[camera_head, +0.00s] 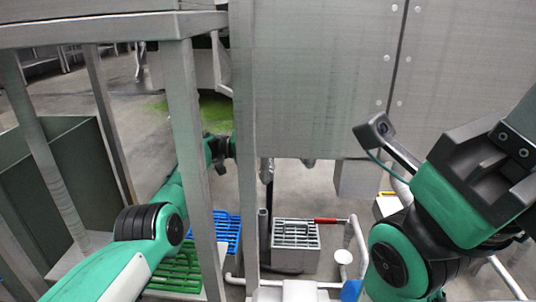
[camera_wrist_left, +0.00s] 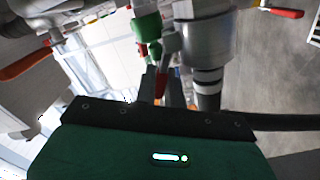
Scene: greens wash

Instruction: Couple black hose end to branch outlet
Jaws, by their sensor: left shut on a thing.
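In the left wrist view a grey branch outlet (camera_wrist_left: 207,40) with pale rings has a dark hose end (camera_wrist_left: 208,98) directly below it, in line and seemingly touching. A black hose (camera_wrist_left: 275,122) runs off to the right. A green valve body (camera_wrist_left: 147,28) is beside the outlet. My left gripper (camera_wrist_left: 161,85) is shut on a slim red lever between its fingers. In the head view my left gripper (camera_head: 218,150) is dark and partly hidden behind a steel leg. My right gripper (camera_head: 485,160) is at the right; its fingers are not clear.
Steel legs (camera_head: 190,150) and a large steel panel (camera_head: 315,75) stand close to my arms. A grey grated box (camera_head: 297,236), a blue crate (camera_head: 228,232), a green crate (camera_head: 180,268) and white pipes lie below. Another red handle (camera_wrist_left: 25,65) shows at the wrist view's left.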

